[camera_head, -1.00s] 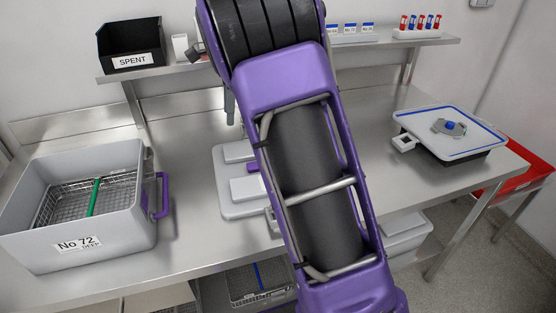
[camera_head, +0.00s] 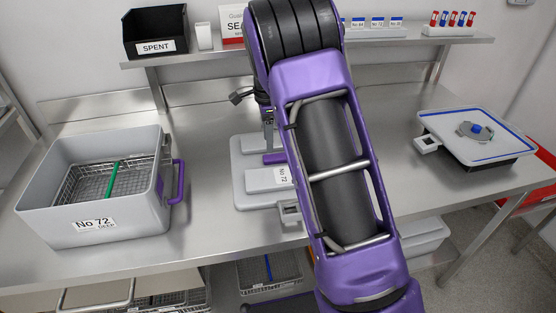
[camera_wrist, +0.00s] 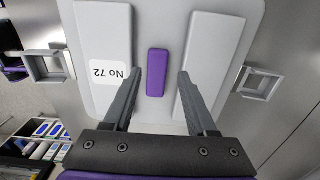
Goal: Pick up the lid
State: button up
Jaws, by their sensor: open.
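The grey lid (camera_head: 254,204) lies flat on the steel bench in the middle. It has two raised pads, a "No 72" label and a purple central grip (camera_head: 274,158). In the wrist view the lid (camera_wrist: 105,30) fills the middle, with a grey latch at each side. Its purple grip (camera_wrist: 157,72) lies between the fingers, seen from above. My gripper (camera_wrist: 162,78) is open and empty, with a finger to each side of the grip; I cannot tell its exact height. In the head view my arm covers the lid's right part.
A grey "No 72 DEEP" container (camera_head: 60,215) holding a wire basket and green bar stands left. A pale blue-edged tray-like piece (camera_head: 500,150) sits on a dark base at right. A shelf above holds a black "SPENT" bin (camera_head: 150,22). The bench between container and lid is clear.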

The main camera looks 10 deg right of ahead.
aim_at(272, 156)
jog(key=f, duration=0.3)
jog(key=d+f, duration=0.1)
jog(key=shift+s+f, duration=0.25)
jog(key=shift+f, duration=0.1)
jog(key=shift+a+f, duration=0.1)
jog(key=shift+f, duration=0.4)
grip_shut()
jog(key=shift+w+r, duration=0.15)
dwell(0.6)
